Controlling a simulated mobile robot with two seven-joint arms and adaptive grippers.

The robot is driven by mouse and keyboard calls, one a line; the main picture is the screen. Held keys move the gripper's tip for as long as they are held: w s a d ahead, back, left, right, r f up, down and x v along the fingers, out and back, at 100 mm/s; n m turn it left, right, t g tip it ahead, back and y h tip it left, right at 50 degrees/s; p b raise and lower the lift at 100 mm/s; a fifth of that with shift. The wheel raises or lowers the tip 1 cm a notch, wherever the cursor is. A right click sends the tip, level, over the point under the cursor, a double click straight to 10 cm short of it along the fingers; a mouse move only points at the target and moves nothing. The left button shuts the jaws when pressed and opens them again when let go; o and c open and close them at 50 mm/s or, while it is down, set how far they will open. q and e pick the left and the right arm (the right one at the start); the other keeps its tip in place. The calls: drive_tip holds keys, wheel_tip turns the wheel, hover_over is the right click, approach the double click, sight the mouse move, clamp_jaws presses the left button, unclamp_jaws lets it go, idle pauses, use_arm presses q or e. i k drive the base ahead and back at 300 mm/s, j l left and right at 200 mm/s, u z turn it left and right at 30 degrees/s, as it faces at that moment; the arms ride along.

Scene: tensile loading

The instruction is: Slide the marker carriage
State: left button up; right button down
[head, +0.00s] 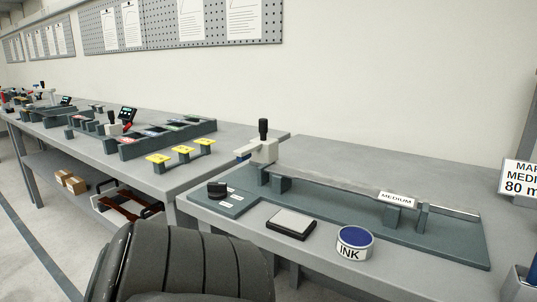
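The marker carriage (264,151) is a cream block with an upright black knob. It sits at the left end of a long grey rail (340,189) on a blue-grey base plate (456,250). A bluish piece sticks out from the carriage's left side. A white MEDIUM label (397,199) stands by the rail towards its right end, on a grey block. Neither of my grippers shows in the head view, and nothing is seen touching the carriage.
A black round knob (217,189), a pad in a black frame (291,223) and a blue-topped INK tin (354,240) lie in front of the rail. A sign (520,178) reading 80 m stands at the right. A second bench (150,180) with fixtures stands at the left.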

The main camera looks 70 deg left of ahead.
sight(262, 149)
drive_tip(key=u, duration=2.45)
drive_tip(key=k+j, duration=0.15)
